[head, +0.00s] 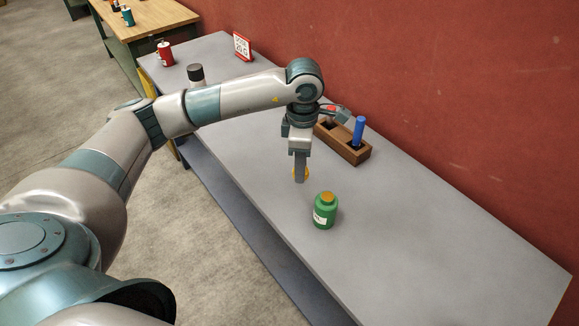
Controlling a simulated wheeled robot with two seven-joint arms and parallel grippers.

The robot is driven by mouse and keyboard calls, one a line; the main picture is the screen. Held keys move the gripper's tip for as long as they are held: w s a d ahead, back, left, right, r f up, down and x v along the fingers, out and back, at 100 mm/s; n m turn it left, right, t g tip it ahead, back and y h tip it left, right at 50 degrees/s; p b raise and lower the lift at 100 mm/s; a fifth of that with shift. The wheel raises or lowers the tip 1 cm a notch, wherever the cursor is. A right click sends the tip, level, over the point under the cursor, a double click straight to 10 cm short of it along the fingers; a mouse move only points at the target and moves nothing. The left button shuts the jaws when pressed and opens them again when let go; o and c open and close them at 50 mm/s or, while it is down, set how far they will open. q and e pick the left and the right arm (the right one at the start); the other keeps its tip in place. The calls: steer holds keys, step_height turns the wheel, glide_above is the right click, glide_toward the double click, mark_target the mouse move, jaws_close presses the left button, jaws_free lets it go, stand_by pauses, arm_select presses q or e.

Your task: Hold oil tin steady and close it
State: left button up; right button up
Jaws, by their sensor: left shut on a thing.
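The green oil tin (324,213) stands upright on the grey table, with a pale label on its side. Its top (327,197) is orange-brown; I cannot tell if this is a neck or a cap. My left gripper (300,177) points down just behind and left of the tin, apart from it. It is shut on a small yellow-orange thing (306,173), possibly a cap, mostly hidden by the fingers. My right gripper is not in view.
A wooden holder (354,154) with an upright blue cylinder (358,131) stands behind the gripper near the red wall. A black-capped bottle (196,75), a red container (165,54) and a sign (242,46) stand farther back. The grey table (430,240) is clear to the right.

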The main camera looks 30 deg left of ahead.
arm_select(q)
steer(key=shift+s+d+r, duration=0.15)
steer(key=shift+d+r, duration=0.2)
steer(key=shift+d, duration=0.15)
stand_by(0.3)
steer(key=s+d+r+m, duration=0.2)
steer(key=s+m, duration=0.3)
steer(key=m, duration=0.6)
steer(key=s+d+r+m, duration=0.1)
steer(key=s+m, duration=0.4)
steer(key=m, duration=0.6)
steer(key=shift+d+r, duration=0.4)
steer(key=shift+d, duration=0.25)
steer(key=shift+s, duration=0.1)
